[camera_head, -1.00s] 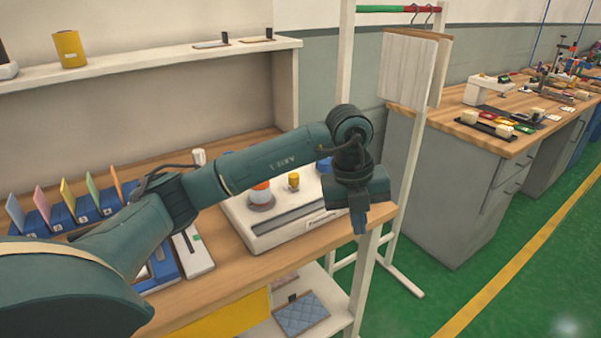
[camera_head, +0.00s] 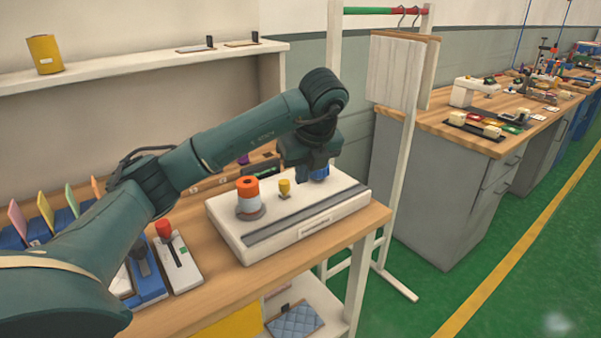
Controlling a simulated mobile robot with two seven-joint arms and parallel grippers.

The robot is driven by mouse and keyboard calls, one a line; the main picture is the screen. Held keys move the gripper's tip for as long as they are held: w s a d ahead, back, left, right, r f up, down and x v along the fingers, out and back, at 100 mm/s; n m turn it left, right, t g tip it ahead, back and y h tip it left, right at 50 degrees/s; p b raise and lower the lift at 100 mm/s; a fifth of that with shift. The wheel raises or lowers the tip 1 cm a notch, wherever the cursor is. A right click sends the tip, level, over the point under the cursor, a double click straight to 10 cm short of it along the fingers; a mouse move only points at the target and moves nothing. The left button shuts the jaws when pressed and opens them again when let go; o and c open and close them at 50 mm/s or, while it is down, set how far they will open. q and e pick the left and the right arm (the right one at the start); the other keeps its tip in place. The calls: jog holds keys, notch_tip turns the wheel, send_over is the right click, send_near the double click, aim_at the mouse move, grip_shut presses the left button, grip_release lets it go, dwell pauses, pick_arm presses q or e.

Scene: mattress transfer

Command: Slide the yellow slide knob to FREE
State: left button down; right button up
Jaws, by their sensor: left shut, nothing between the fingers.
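A small yellow knob (camera_head: 285,187) stands upright on a white panel box (camera_head: 240,240) on the wooden bench, between an orange-and-white cylinder and a blue piece. A long dark strip runs along the front of the box's top. A label is on its front, too small to read; I cannot make out the word FREE. My left gripper (camera_head: 308,160) is over the back right of the box, behind and right of the yellow knob and apart from it. It is shut and empty; its fingertips are mostly hidden. My right gripper is out of view.
The orange-and-white cylinder (camera_head: 248,197) stands left of the knob, and the blue piece (camera_head: 321,172) is close under my gripper. A red-handled device (camera_head: 170,245) is farther left. A white rack (camera_head: 402,170) with a hanging board stands right of the bench.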

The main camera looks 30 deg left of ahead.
aim_at(280, 181)
pick_arm(q)
jog(key=p+x, duration=0.1)
jog(key=x, duration=0.6)
jog(key=shift+a+f, duration=0.15)
jog(key=shift+f, duration=0.05)
jog(key=shift+w+a+r, duration=0.1)
jog(key=shift+w+a, duration=0.7)
jog(key=shift+a, duration=0.25)
jog(key=shift+w+a+p, duration=0.3)
jog(key=shift+a+p, duration=0.05)
jog(key=shift+a, duration=0.1)
jog(key=shift+w+a, duration=0.1)
jog(key=a, duration=0.1)
jog(key=w+a+b, duration=0.1)
jog(key=a, duration=0.2)
jog(key=shift+w, duration=0.3)
jog(key=shift+w+a, duration=0.15)
jog(key=shift+a, duration=0.25)
